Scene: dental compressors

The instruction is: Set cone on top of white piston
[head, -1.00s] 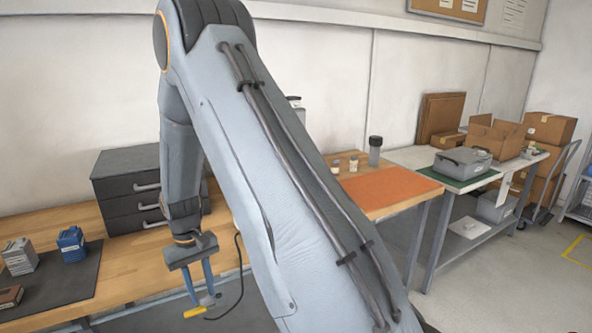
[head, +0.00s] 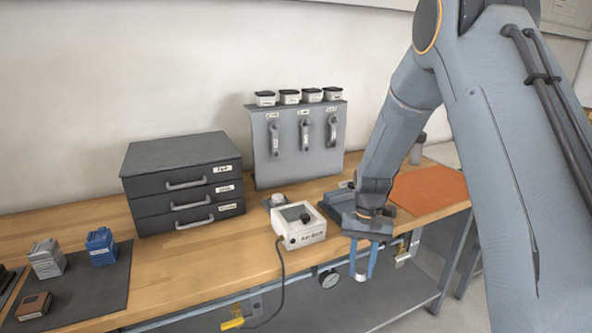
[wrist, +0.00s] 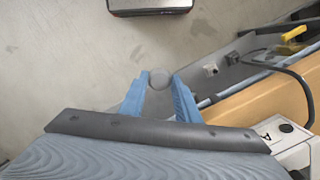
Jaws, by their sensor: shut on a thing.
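My gripper (head: 362,272) hangs beyond the front edge of the wooden bench, fingers pointing down. Its blue fingers are shut on a small, pale grey, round-looking thing, likely the cone (wrist: 159,79). In the wrist view it sits between the fingertips and shows only as a round end, so its full shape is hidden. A small pale round piece (head: 278,200) on a dark base stands on the bench behind the white box, left of my gripper. It may be the white piston, but it is too small to be sure.
The white box (head: 299,228) with a dark knob stands near the bench's front edge, its cable hanging over. A grey rack (head: 297,150) and dark drawers (head: 182,180) stand behind. Blue and grey blocks lie on a dark mat (head: 95,290) at left. Bench between mat and box is clear.

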